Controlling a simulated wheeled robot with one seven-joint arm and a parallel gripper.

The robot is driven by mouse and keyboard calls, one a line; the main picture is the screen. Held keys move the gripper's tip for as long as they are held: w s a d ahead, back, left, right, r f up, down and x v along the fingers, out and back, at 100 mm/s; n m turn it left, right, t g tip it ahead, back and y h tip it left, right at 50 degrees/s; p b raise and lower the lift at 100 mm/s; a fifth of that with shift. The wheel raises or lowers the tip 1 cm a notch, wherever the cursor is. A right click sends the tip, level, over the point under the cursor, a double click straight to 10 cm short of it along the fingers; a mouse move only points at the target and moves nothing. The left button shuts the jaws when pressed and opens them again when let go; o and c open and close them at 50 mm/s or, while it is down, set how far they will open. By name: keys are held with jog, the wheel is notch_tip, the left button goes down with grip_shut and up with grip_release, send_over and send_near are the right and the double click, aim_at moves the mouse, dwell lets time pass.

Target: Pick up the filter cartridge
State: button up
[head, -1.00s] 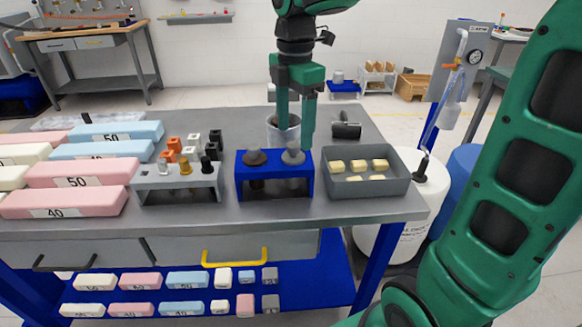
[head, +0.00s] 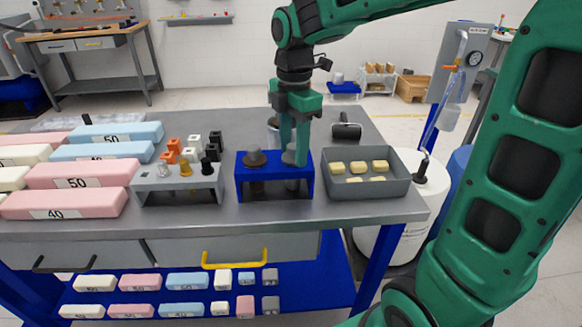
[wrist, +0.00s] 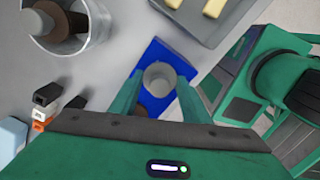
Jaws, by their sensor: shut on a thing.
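A blue rack (head: 274,162) stands at the front middle of the grey table. A grey round-topped piece, which I take as the filter cartridge (wrist: 162,76), sits upright in its right place; the lower part (head: 292,184) shows under the rack's top. A dark brown-topped piece (head: 256,160) sits in its left place. My gripper (head: 295,158) points down over the rack, with its fingers on both sides of the grey piece. In the wrist view the gripper (wrist: 160,88) is shut on the piece, which is still in the rack.
A grey tray (head: 396,184) with yellow blocks stands close on the right. A grey stand (head: 150,185) with small fittings is on the left. Foam blocks (head: 80,173) fill the left side.

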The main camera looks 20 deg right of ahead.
notch_tip(320, 180, up, 18)
dwell(0.9)
dwell(0.5)
